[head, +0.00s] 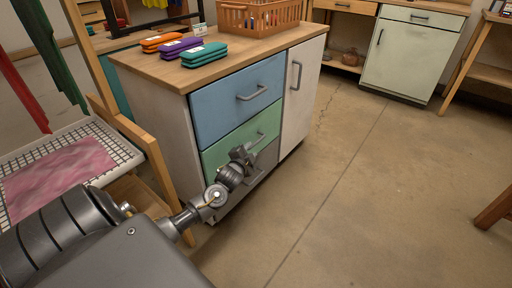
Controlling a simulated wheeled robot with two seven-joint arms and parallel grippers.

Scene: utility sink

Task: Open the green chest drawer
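The green drawer (222,150) is the middle drawer of a chest with a wooden top. It looks flush with the front, below the blue drawer (223,106). My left gripper (246,153) is in front of the green drawer, close to the handle. It is small and seen from behind, so I cannot tell whether it touches the handle or whether its fingers are open. It covers part of the drawer front. My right gripper is not in view.
A grey bottom drawer and a white door (303,95) are on the same chest. Colored cases (203,54) and an orange basket (262,17) stand on top. A wooden rack with a white grid (70,165) is at left.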

